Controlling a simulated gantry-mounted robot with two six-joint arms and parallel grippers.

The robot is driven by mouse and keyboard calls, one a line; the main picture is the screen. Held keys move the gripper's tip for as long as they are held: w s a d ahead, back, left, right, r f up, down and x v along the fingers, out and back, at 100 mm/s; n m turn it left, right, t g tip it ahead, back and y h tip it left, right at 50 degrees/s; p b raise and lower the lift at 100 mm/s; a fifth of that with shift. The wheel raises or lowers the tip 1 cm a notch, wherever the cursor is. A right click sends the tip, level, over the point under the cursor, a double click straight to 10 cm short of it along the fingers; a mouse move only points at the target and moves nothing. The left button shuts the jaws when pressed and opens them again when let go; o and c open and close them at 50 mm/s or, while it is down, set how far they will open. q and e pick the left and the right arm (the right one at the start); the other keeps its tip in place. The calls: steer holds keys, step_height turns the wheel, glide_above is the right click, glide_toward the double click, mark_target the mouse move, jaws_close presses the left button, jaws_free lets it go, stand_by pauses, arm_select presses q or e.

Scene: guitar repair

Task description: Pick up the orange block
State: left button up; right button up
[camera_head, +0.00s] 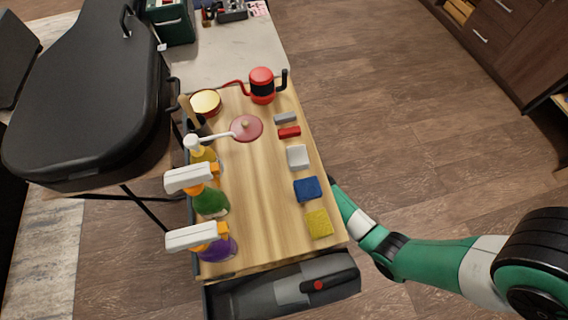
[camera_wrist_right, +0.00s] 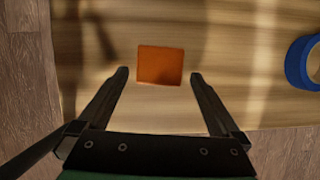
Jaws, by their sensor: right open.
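The orange block (camera_wrist_right: 160,63) shows in the right wrist view, lying on a pale wooden surface near its edge. My right gripper (camera_wrist_right: 159,75) is open, with one fingertip on each side of the block in the picture and a gap on both sides. I cannot tell how far above the surface the fingertips are. I do not see the orange block in the head view. There my right arm reaches to the right edge of the wooden cart top (camera_head: 262,190), and its gripper is hidden. My left gripper is not in view.
A blue ring (camera_wrist_right: 303,62), like a tape roll, lies right of the block. A black guitar case (camera_head: 85,90) stands left.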

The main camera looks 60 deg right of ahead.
steer(key=shift+w+a+f+b, duration=0.35)
steer(key=shift+w+a+b, duration=0.05)
steer(key=shift+w+a, duration=0.25)
steer(key=shift+f+b, duration=0.35)
steer(key=shift+b, duration=0.05)
steer(key=shift+s+r, duration=0.1)
steer(key=shift+r, duration=0.05)
steer(key=c, duration=1.3)
steer(key=shift+r, duration=0.1)
